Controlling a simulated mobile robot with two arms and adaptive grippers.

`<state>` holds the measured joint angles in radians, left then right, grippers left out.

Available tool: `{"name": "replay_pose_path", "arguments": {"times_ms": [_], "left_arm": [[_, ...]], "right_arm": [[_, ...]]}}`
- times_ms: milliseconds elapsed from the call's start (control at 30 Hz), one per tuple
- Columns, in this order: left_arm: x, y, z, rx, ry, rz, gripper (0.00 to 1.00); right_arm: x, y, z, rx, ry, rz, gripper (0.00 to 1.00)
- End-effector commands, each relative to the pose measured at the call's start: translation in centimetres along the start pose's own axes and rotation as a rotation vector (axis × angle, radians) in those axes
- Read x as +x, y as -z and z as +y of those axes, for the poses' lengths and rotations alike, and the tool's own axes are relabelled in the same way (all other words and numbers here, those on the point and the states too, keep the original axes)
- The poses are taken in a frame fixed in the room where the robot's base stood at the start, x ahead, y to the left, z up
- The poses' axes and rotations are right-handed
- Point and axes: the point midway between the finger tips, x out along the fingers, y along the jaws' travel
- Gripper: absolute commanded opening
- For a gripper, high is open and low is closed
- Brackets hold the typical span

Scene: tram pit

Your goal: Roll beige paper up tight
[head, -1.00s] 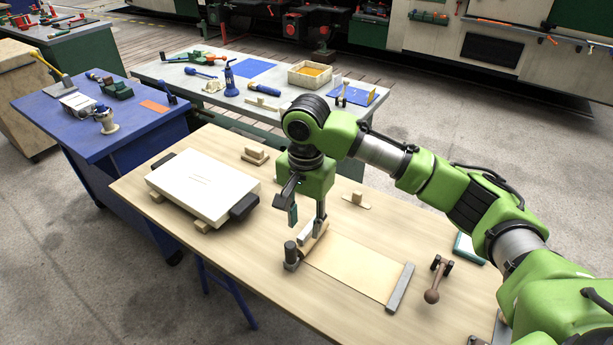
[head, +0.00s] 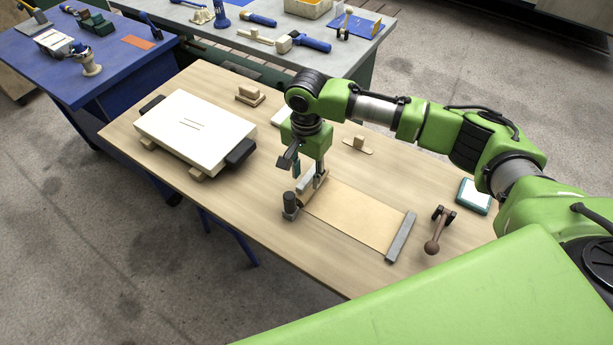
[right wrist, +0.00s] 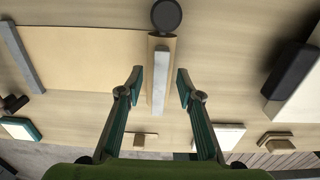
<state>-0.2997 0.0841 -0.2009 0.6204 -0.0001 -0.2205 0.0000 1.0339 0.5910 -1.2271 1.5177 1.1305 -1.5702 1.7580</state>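The beige paper (head: 352,216) lies flat on the wooden table. Its left end curls up in a narrow roll beside a light grey bar (head: 304,185) and a dark upright cylinder (head: 290,205). Another grey bar (head: 401,238) lies along its right end. My right gripper (head: 307,170) points down over the rolled end. In the right wrist view the gripper (right wrist: 160,86) is open, with the light bar (right wrist: 160,80) and the paper's curled edge (right wrist: 170,48) between its fingers. I cannot tell whether the fingers touch them. My left gripper is not in view.
A white block with dark end handles (head: 196,130) stands left on the table. A brown-handled tool (head: 437,230) and a teal-edged pad (head: 474,196) lie right of the paper. Small wooden blocks (head: 249,95) stand behind. The table's front left is clear.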

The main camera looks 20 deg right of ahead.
Motion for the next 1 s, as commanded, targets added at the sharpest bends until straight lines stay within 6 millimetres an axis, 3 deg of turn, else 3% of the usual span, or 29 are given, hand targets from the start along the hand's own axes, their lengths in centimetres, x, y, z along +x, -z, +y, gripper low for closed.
{"name": "replay_pose_path", "arguments": {"times_ms": [33,133,533,567,700,1000], "left_arm": [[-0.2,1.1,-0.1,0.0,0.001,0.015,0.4],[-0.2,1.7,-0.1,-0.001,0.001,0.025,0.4],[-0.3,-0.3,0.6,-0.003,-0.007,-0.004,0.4],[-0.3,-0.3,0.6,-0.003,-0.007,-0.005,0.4],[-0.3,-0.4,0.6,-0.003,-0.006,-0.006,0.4],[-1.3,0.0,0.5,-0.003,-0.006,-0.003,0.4]], "right_arm": [[0.7,-0.1,0.0,0.0,-0.001,-0.001,0.33],[1.7,-0.1,0.0,-0.001,-0.001,-0.002,0.33],[2.5,-0.1,0.0,-0.001,0.001,-0.001,0.33],[2.5,-0.1,0.0,-0.001,0.001,-0.001,0.31],[2.5,-0.1,0.0,-0.001,0.001,-0.001,0.0],[2.2,0.0,0.7,0.001,-0.002,-0.001,0.0]]}}
